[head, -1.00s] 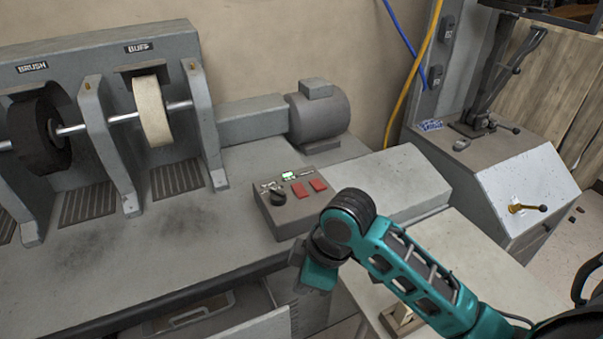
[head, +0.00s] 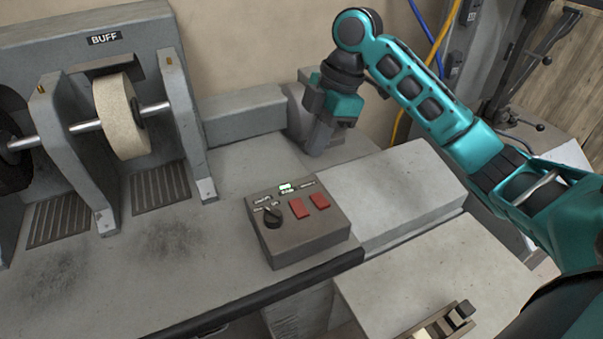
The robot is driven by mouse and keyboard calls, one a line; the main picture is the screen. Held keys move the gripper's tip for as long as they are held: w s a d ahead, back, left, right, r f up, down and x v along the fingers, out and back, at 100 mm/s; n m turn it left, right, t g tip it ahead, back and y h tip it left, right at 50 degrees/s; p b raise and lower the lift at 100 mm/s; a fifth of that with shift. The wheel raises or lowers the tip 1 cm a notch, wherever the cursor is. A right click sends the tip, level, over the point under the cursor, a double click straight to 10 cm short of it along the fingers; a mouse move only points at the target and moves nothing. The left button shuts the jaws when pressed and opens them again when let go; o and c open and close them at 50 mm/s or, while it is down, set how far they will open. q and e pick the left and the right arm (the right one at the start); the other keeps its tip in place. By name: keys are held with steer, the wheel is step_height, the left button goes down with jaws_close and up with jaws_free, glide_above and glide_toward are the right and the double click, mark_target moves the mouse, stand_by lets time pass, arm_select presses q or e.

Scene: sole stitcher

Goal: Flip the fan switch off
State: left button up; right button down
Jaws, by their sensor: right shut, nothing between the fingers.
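A grey control box (head: 300,242) sits at the front edge of the bench. Its sloped top has a dark knob (head: 272,217) at the left and two red rocker switches, a left one (head: 299,208) and a right one (head: 320,201). A small green-lit label (head: 286,187) with fine lettering is behind them; I cannot read which switch is the fan's. My right gripper (head: 319,147) is shut and empty, pointing down behind and above the box, apart from the switches. It hides part of the motor. My left gripper is not in view.
The buffing wheel (head: 121,115) and its guards stand at the left. A long grey housing (head: 385,195) extends right of the box. A blue cable (head: 428,35) and a yellow cable hang at the back wall. The bench left of the box is clear.

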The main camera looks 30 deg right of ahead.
steer(key=shift+w+d+r, duration=0.25)
steer(key=shift+w+d, duration=0.05)
steer(key=shift+w, duration=0.1)
glide_toward(296, 203)
steer(key=x, duration=0.5)
steer(key=shift+s+a, duration=0.1)
steer(key=shift+a, duration=0.15)
steer(key=shift+f, duration=0.55)
